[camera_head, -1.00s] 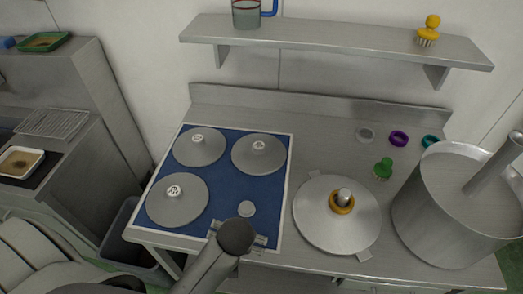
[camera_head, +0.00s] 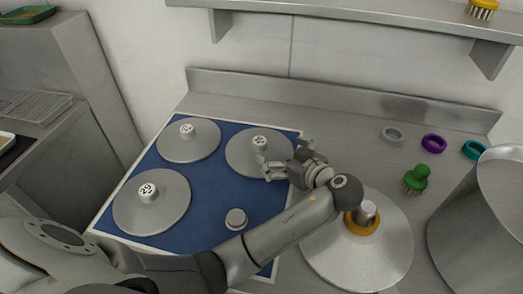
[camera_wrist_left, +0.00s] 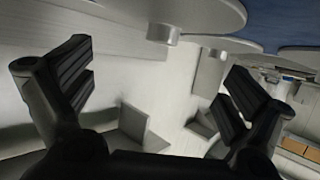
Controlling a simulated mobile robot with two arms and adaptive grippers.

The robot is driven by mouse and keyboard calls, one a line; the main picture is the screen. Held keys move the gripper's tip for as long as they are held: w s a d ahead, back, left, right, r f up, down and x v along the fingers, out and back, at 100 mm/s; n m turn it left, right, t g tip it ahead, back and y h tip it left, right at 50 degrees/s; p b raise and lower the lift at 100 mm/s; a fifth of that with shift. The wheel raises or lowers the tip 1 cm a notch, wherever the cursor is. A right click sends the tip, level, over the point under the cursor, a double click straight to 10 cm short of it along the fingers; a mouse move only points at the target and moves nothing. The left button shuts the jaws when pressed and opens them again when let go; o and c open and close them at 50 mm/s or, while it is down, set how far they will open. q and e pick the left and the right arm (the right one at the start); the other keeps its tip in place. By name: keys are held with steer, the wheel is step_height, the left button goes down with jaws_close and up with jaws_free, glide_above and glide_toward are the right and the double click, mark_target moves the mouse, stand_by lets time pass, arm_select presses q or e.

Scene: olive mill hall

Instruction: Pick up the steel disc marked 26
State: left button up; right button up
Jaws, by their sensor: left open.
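Three grey steel discs with numbered knobs lie on a blue mat (camera_head: 205,205): one at back left (camera_head: 188,144), one at front left (camera_head: 150,209), one at back right (camera_head: 244,152). The front left number looks like 20 or 29; the others are too small to read surely, so I cannot tell which is 26. My left gripper (camera_head: 268,168) is open and empty beside the back right disc's knob, covering that disc's right part. In the left wrist view, its fingers (camera_wrist_left: 157,90) are spread with nothing between them; grey disc edges (camera_wrist_left: 195,12) show above. My right gripper is not in view.
A small round knob (camera_head: 236,217) sits at the mat's front. Right of the mat are a large lid (camera_head: 385,262) with a yellow ring, a green brush (camera_head: 416,179), several coloured rings (camera_head: 433,143) and a big pot (camera_head: 480,225). A shelf (camera_head: 350,14) hangs above.

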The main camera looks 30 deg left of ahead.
mark_target(261, 144)
arm_select(q)
steer(key=x, duration=0.4)
steer(key=shift+a+p, duration=0.1)
steer(key=shift+p, duration=0.2)
steer(key=shift+w+a+f, duration=0.1)
steer(key=shift+w+a, duration=0.1)
steer(key=shift+a, duration=0.25)
steer(key=p+x, duration=0.2)
steer(key=x, duration=0.2)
steer(key=shift+a+f, duration=0.15)
steer(key=shift+a, duration=0.15)
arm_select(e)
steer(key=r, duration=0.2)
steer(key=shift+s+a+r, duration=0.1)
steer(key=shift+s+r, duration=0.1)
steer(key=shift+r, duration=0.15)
arm_select(q)
steer(key=shift+d, duration=0.1)
steer(key=shift+c, duration=1.3)
steer(key=shift+s, duration=0.15)
jaws_close()
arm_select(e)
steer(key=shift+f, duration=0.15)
